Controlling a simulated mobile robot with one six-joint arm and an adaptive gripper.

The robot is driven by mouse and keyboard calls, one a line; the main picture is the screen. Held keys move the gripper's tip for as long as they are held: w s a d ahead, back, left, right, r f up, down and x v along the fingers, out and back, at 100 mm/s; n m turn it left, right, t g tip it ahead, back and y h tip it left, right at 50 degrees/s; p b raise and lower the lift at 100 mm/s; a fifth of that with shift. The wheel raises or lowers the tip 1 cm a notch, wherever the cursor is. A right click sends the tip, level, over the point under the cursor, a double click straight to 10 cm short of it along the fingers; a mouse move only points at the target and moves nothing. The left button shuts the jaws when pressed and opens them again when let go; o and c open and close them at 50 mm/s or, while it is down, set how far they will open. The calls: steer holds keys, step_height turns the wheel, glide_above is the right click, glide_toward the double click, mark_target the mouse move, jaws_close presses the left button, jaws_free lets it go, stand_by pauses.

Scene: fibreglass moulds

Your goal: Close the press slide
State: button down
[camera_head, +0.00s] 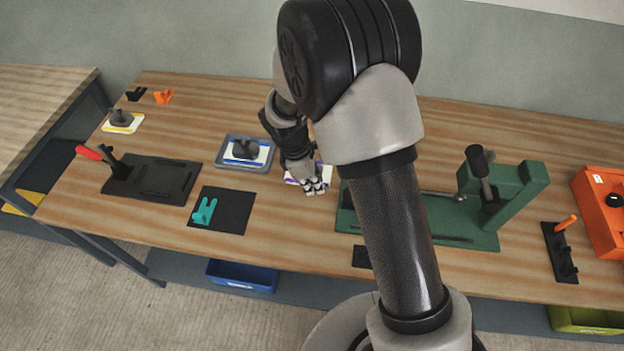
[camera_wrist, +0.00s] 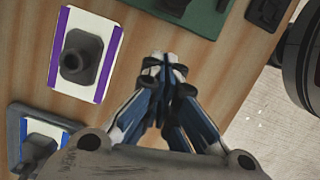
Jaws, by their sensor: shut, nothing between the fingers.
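The green press (camera_head: 470,230) stands on the right half of the bench, with an upright green bracket and a black-knobbed lever (camera_head: 482,165). My arm crosses in front of its left part, so part of its base is hidden. A rod with a rounded end (camera_head: 458,197) shows left of the bracket; I cannot tell how far the slide is out. My gripper (camera_head: 316,188) is left of the press, above the bench and apart from it. In the wrist view my gripper (camera_wrist: 165,62) is shut and empty, with a corner of the green base (camera_wrist: 208,22) beyond it.
A purple-striped plate with a grey mould (camera_wrist: 82,55) lies beside my gripper. Left of it are a grey tray (camera_head: 222,153), a black mat with a teal piece (camera_head: 204,211) and a dark fixture with a red handle (camera_head: 90,153). An orange box (camera_head: 603,205) stands far right.

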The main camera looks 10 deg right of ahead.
steer(key=x, duration=0.2)
steer(key=b+x, duration=0.1)
steer(key=x, duration=0.2)
steer(key=shift+d+f, duration=0.2)
steer(key=shift+d, duration=0.1)
steer(key=shift+s+d+r+b, duration=0.1)
steer(key=shift+d+b, duration=0.15)
steer(key=shift+d, duration=0.3)
steer(key=shift+s+d+r+b, duration=0.1)
steer(key=shift+d+b, duration=0.1)
steer(key=shift+d, duration=0.4)
steer(key=shift+s+d, duration=0.1)
steer(key=shift+d, duration=0.45)
steer(key=s+d, duration=0.1)
steer(key=d, duration=0.4)
steer(key=s+d+p, duration=0.1)
steer(key=s+d, duration=0.1)
steer(key=d, duration=0.2)
steer(key=s+d, duration=0.1)
steer(key=d, duration=0.4)
steer(key=shift+s+d+p, duration=0.35)
steer(key=shift+s+p, duration=0.05)
steer(key=shift+d, duration=0.1)
